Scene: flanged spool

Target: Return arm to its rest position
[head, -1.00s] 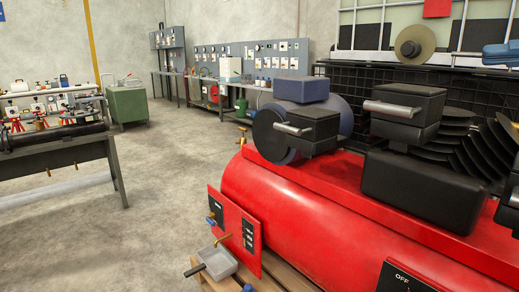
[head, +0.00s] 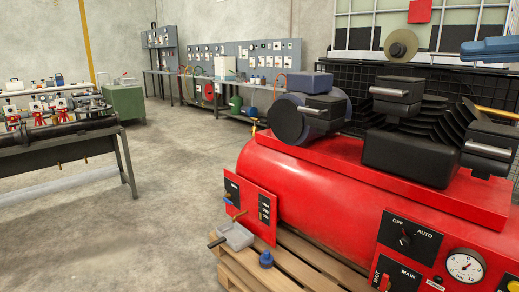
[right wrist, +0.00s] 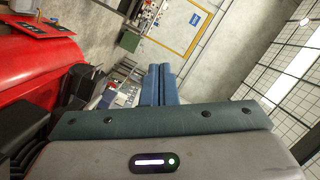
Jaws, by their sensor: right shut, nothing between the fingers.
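My right gripper (head: 468,49) shows as a blue shape at the upper right edge of the head view, in the air above the compressor. In the right wrist view its two blue fingers (right wrist: 160,84) lie side by side, shut with nothing between them. The flanged spool (head: 401,45), a tan disc with a dark hub, appears in front of the wall grid, left of the gripper in the picture and apart from it. My left gripper is in neither view.
A red compressor (head: 320,190) with black cylinder heads stands on a wooden pallet (head: 300,262). A gauge (head: 465,266) is on its front. A dark mesh guard (head: 365,85) stands behind. A workbench (head: 60,150) is at left. The concrete floor (head: 170,200) between is clear.

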